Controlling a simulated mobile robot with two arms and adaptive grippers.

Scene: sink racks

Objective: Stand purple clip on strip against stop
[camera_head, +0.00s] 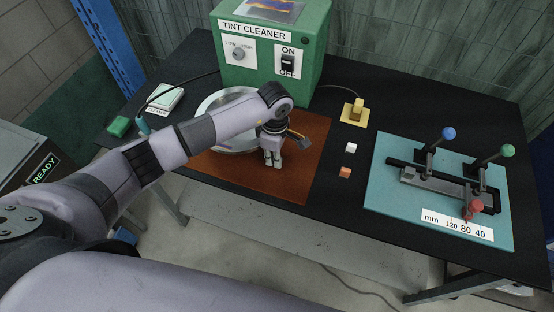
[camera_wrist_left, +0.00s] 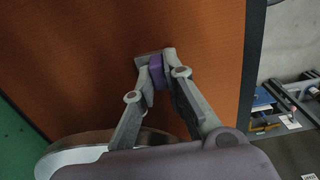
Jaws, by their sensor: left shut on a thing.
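My left gripper (camera_head: 272,162) is over the orange-brown mat (camera_head: 310,150), in front of the silver round dish (camera_head: 212,105). In the left wrist view its fingers (camera_wrist_left: 157,72) are shut on the purple clip (camera_wrist_left: 156,70), a small block between the tips. The clip is not distinguishable in the head view. How high it is above the mat is hard to tell. The teal board (camera_head: 385,190) at the right carries a long grey strip (camera_head: 432,186) with a dark stop-like bracket (camera_head: 485,195) toward its right end. My right gripper is not in view.
The green TINT CLEANER box (camera_head: 255,60) stands behind the dish. A yellow block (camera_head: 354,112), a white cube (camera_head: 350,147) and an orange cube (camera_head: 345,172) lie between mat and board.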

